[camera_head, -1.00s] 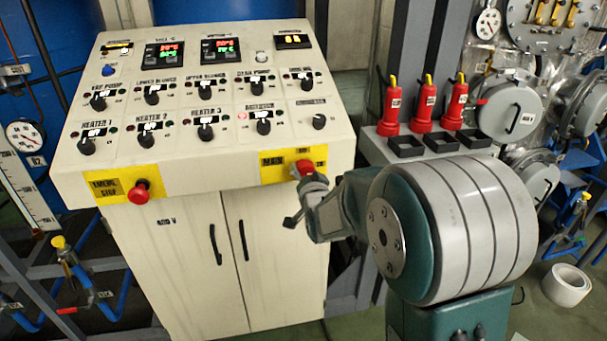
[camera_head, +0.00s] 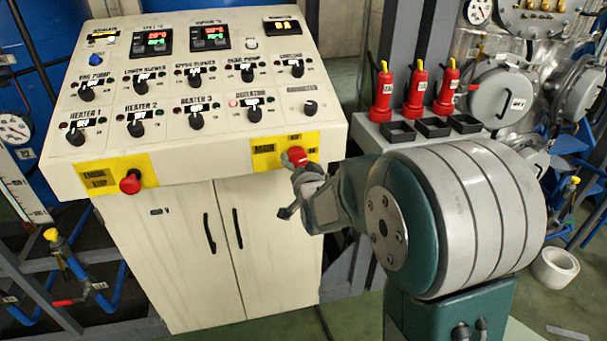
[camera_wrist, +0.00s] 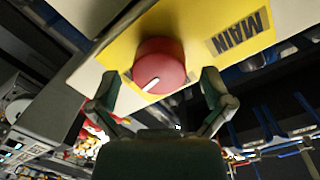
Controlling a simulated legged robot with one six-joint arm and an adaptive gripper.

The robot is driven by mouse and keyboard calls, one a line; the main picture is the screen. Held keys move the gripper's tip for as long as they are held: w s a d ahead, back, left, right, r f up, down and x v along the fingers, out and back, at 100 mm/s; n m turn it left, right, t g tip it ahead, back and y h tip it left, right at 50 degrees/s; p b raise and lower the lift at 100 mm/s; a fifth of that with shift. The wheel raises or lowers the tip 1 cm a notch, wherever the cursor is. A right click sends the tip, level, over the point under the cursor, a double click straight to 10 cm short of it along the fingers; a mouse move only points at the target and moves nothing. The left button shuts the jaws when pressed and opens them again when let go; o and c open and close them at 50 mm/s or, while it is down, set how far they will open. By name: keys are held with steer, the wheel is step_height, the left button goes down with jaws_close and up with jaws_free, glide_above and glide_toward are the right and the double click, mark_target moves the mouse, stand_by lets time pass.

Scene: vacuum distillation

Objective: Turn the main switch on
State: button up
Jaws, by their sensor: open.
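The main switch (camera_head: 295,156) is a red round knob on a yellow plate marked MAIN, at the lower right of the control panel's front edge. In the wrist view the red knob (camera_wrist: 160,66) shows a white pointer line. My gripper (camera_wrist: 158,92) is open, with one finger on each side of the knob's near part. I cannot tell whether either finger touches it. In the head view my gripper (camera_head: 291,188) is just below the knob and partly hidden by my arm.
The cream control panel (camera_head: 200,95) carries several black knobs and displays. A red emergency stop button (camera_head: 131,181) sits on the left yellow plate. Red bottles (camera_head: 415,92) and black trays (camera_head: 433,127) stand at the right.

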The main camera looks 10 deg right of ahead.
steer(key=s, duration=1)
steer(key=shift+r, duration=0.4)
steer(key=w+n, duration=0.2)
steer(key=w, duration=0.2)
steer(key=w+n, duration=0.2)
steer(key=w, duration=0.2)
steer(key=w+f+n, duration=0.1)
steer(key=w+n, duration=0.2)
steer(key=w, duration=0.1)
steer(key=shift+t, duration=0.4)
steer(key=c, duration=1.1)
